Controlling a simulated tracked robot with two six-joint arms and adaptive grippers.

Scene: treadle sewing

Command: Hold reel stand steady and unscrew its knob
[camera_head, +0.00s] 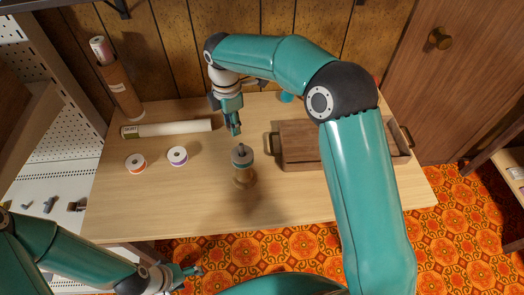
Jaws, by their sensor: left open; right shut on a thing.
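My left gripper (193,271) is open and empty, low in front of the table's front edge, well away from the stand.
A wooden box with handles (298,142) lies right of the stand, partly behind my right arm. The front left tabletop is clear.

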